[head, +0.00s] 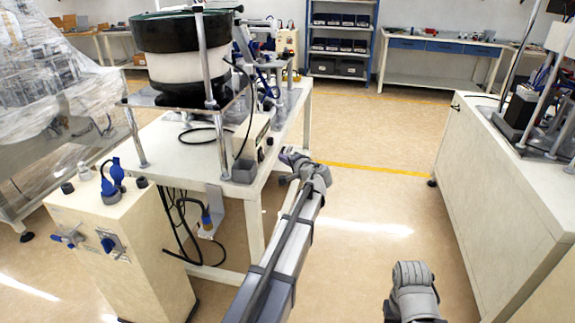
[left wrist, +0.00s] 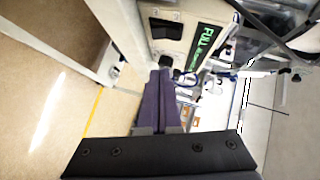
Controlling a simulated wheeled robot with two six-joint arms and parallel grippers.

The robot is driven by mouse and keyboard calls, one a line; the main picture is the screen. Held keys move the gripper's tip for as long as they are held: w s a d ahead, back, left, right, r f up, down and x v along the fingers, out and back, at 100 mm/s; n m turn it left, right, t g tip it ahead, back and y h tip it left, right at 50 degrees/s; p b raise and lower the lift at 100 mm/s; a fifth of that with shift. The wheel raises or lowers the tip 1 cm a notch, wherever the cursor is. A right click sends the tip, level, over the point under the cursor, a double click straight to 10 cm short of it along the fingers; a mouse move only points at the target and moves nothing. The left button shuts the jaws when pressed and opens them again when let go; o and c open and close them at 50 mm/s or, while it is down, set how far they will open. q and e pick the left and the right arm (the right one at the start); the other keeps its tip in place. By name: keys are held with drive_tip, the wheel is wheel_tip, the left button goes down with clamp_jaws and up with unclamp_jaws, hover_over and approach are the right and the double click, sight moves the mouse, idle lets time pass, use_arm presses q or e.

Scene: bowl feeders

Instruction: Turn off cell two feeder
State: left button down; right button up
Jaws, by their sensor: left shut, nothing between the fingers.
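The bowl feeder (head: 185,70), a dark bowl with a white band, stands on a raised plate on the white table. Its controller box (head: 252,133) sits below the plate near the table's right edge. In the left wrist view the cream controller (left wrist: 184,14) shows a green lettered display (left wrist: 203,46) and a black switch (left wrist: 165,28). My left gripper (head: 285,154) is just right of the controller in the head view. Its shut, empty fingers (left wrist: 163,68) point at the controller's lower face; contact cannot be told.
A cream cabinet (head: 125,255) with blue fittings stands at the front left. A small grey box (head: 244,171) sits at the table corner. Another cream bench (head: 495,165) is on the right. The floor aisle between is clear.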

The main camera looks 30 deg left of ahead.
sight(263, 157)
use_arm(q)
drive_tip(key=w+a+f+b, duration=0.1)
drive_tip(key=a+f+b, duration=0.1)
drive_tip(key=a, duration=0.5)
drive_tip(key=shift+f, duration=0.2)
drive_tip(key=shift+w+d, duration=0.1)
drive_tip(key=shift+a+f+m+y+b, duration=0.25)
drive_tip(key=shift+a+m+y+b, duration=0.2)
drive_tip(key=shift+b, duration=0.6)
drive_tip(key=shift+d, duration=0.15)
